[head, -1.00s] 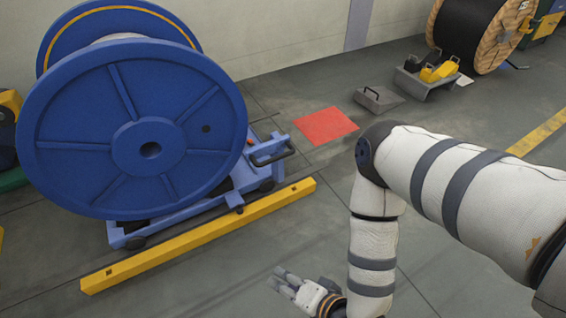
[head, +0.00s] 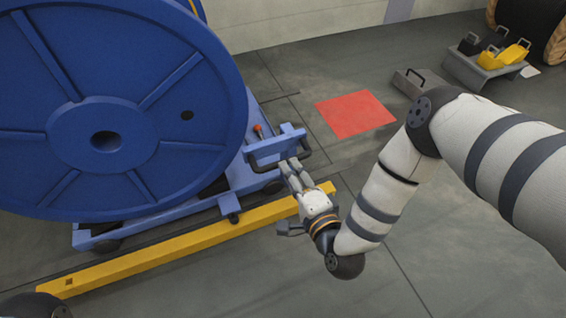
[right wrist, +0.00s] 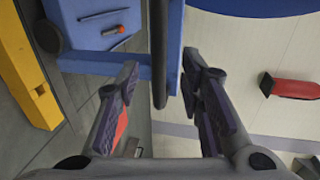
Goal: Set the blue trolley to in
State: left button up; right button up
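The blue trolley (head: 230,186) carries a large blue reel (head: 150,110) at the left of the head view. Its dark handle (head: 316,160) sticks out at the trolley's right end. My right gripper (head: 293,168) is at this handle, with its fingers pointing at the trolley. In the right wrist view, the handle bar (right wrist: 159,50) runs into the gap between the two spread fingers of the right gripper (right wrist: 161,82), with space visible on both sides. My left gripper is not in view.
A yellow floor rail (head: 180,246) runs in front of the trolley. A red floor patch (head: 355,113) lies to the right of the trolley. Farther back are a grey block with a handle (head: 408,82), a grey tray (head: 485,72) with black and yellow pieces, and a wooden-rimmed reel (head: 548,25).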

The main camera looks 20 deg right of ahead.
jog(key=b+x, duration=0.1)
jog(key=x, duration=0.4)
jog(key=shift+w+f+b, duration=0.1)
jog(key=shift+w+b, duration=0.15)
jog(key=shift+b, duration=0.05)
grip_shut()
